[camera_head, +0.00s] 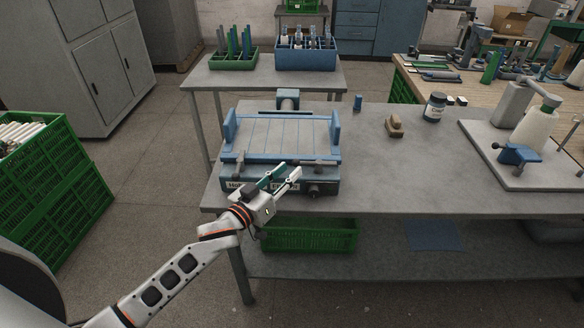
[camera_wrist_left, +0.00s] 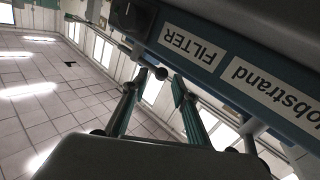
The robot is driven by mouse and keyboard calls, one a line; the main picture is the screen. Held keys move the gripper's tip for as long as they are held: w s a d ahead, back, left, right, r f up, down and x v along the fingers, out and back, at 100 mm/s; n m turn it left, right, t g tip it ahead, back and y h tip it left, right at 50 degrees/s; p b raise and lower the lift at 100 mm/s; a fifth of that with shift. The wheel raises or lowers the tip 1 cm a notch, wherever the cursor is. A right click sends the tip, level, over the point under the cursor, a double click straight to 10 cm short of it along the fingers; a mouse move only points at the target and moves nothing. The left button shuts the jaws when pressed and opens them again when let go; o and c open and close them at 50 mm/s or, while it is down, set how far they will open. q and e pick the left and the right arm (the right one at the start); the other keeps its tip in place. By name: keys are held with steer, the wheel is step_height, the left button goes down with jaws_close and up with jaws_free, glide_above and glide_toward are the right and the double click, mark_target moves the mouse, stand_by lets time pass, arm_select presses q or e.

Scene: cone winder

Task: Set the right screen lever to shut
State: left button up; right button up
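The blue and grey screen unit (camera_head: 283,133) sits at the left end of the grey table, with a label on its front that reads "FILTER" in the left wrist view (camera_wrist_left: 192,43). A grey lever (camera_head: 318,164) lies along its front right top edge; one at the left (camera_head: 240,158) points toward the front. My left gripper (camera_head: 290,171) is at the unit's front edge, partly covering it. In the left wrist view its two fingers (camera_wrist_left: 155,84) are apart and empty. A dark ball knob (camera_wrist_left: 161,73) shows between the fingertips; contact cannot be told. My right gripper is not in view.
A dark round knob (camera_head: 314,190) sits on the unit's front right. A brown block (camera_head: 394,126), a jar (camera_head: 435,107) and a cone stand (camera_head: 530,150) are further right. A green crate (camera_head: 310,235) is below.

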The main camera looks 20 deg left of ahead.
arm_select(q)
steer(key=shift+x, duration=1.35)
steer(key=shift+s+a, duration=0.1)
jaws_close()
